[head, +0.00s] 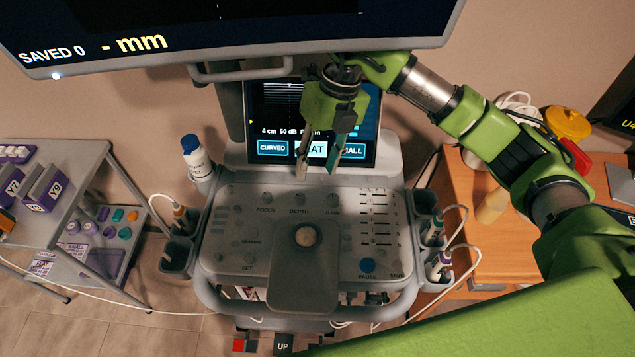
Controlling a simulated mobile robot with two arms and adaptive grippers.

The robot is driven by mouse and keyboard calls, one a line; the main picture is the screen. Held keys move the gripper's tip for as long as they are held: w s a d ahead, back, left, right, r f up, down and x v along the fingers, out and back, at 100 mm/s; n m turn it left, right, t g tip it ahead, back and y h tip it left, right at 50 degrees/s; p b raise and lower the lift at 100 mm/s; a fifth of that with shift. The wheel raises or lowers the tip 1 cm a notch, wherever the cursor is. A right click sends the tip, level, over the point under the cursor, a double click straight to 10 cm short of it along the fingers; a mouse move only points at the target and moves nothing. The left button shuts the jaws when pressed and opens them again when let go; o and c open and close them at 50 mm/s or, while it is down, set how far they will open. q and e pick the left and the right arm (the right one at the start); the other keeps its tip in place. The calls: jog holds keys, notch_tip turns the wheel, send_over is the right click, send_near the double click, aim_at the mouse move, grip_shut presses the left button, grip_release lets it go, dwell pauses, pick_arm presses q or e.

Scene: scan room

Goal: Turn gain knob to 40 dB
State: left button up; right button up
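The ultrasound console (230,240) stands in the middle of the head view, with a row of knobs along its upper edge. Labels read FOCUS and DEPTH; the knob to their right (333,199) has a small blurred label, probably GAIN. The touch screen (268,110) behind the panel reads "4 cm 50 dB". My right gripper (318,169) hangs in front of this screen, fingers pointing down and apart, with nothing between them. Its tips appear above the knob row, apart from the knobs. It hides part of the screen. My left gripper is not in view.
A large monitor (230,30) overhangs the top. Probe holders with cables flank the console at left (178,250) and right (437,235). A white bottle (195,158) stands at the panel's left corner. A grey cart (70,150) stands left, a wooden desk (480,180) right.

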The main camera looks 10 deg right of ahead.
aim_at(333, 197)
jog(key=w+d+h, duration=0.2)
jog(key=d, duration=0.2)
jog(key=shift+t, duration=0.4)
jog(key=f+p, duration=0.2)
jog(key=f, duration=0.5)
jog(key=f+p, duration=0.1)
jog(key=f, duration=0.6)
jog(key=shift+s+p, duration=0.2)
jog(key=shift+p, duration=0.2)
jog(key=shift+c, duration=0.3)
grip_shut()
